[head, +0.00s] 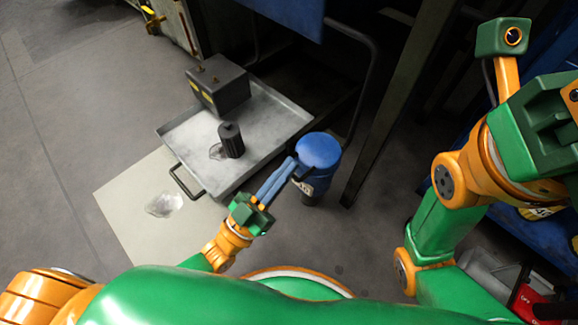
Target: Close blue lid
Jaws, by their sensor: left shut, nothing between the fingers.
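The lid looks level over the canister's mouth. Whether it is fully seated cannot be told. My left gripper (291,166) has its long blue fingers together and empty. Its tips are at the canister's left side, just below the lid's edge, by a dark handle. I cannot tell whether they touch it. My right arm is at the right, but its gripper fingers are not visible.
A grey metal tray (184,130) left of the canister holds a dark box (219,86) and a small black bottle (231,140). A pale mat (127,196) with a clear puddle (163,205) lies below. A dark metal post (387,110) stands close right of the canister.

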